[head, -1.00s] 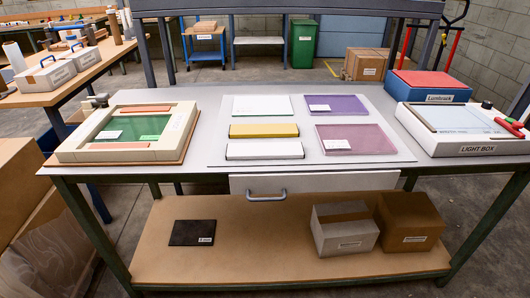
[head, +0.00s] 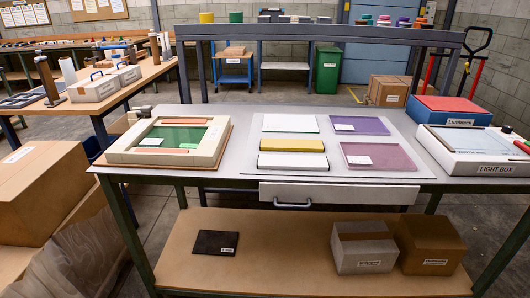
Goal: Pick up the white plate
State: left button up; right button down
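Two flat white pieces lie on the grey mat (head: 247,170) on the workbench. One is a thin white sheet (head: 290,123) with a greenish edge, at the back left of the mat. The other is a thicker white plate (head: 292,162) with a dark near edge, at the front left of the mat. A yellow plate (head: 292,145) lies between them. I cannot tell from the look alone which white piece is the one named. Neither of my grippers is in view.
A purple sheet (head: 370,126) and a pink sheet (head: 390,163) lie right of the white pieces. A cream frame with a green panel (head: 175,136) sits left. A drawer (head: 340,194) is below.

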aim_at(282, 162)
jog(key=z, duration=0.2)
jog(key=i, duration=0.95)
jog(key=z, duration=0.55)
